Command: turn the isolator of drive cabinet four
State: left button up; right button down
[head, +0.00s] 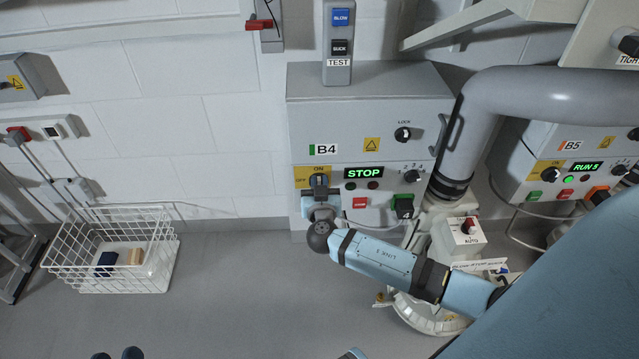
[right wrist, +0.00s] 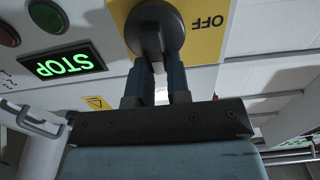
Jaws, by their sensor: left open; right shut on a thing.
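Drive cabinet four (head: 370,95) is the grey box marked B4, with a green STOP display (head: 364,172). Its isolator (head: 318,181) is a dark rotary handle on a yellow plate marked ON at the top and OFF at the left. The handle looks upright, in line with ON. My right gripper (head: 319,192) is in front of the plate, shut on the handle. In the right wrist view its two fingers (right wrist: 160,80) hold the handle (right wrist: 157,30) from either side. The tips of my left gripper (head: 117,354) just show at the bottom edge, apart and empty.
A BLOW/SUCK test box (head: 338,60) stands above B4. A white wire basket (head: 110,250) is on the floor at left. The floor between is clear.

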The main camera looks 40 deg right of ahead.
aim_at(309, 183)
pick_arm(q)
jog(key=shift+w+d+r, duration=0.1)
jog(key=shift+r, duration=0.05)
pick_arm(e)
jog(key=n, duration=0.4)
jog(key=w+a+n+b, duration=0.1)
jog(key=n, duration=0.3)
jog(key=f+n, duration=0.1)
jog(key=n, duration=0.3)
jog(key=shift+w+a+b, duration=0.15)
jog(key=shift+a+b, duration=0.15)
jog(key=shift+a, duration=0.1)
jog(key=shift+a+f+n, duration=0.1)
jog(key=shift+f+n, duration=0.1)
jog(key=shift+n, duration=0.8)
jog(key=shift+w+f+n+p, duration=0.1)
jog(key=shift+f+n+p, duration=0.1)
jog(key=shift+n, duration=0.35)
jog(key=shift+f+n+p, duration=0.1)
jog(key=shift+n+p, duration=0.1)
jog(key=shift+n, duration=0.85)
pick_arm(q)
jog(key=shift+d+r, duration=0.2)
jog(key=shift+r, duration=0.15)
pick_arm(e)
jog(key=shift+f+n, duration=0.1)
jog(key=shift+n, duration=0.2)
pick_arm(q)
jog(key=shift+a, duration=0.1)
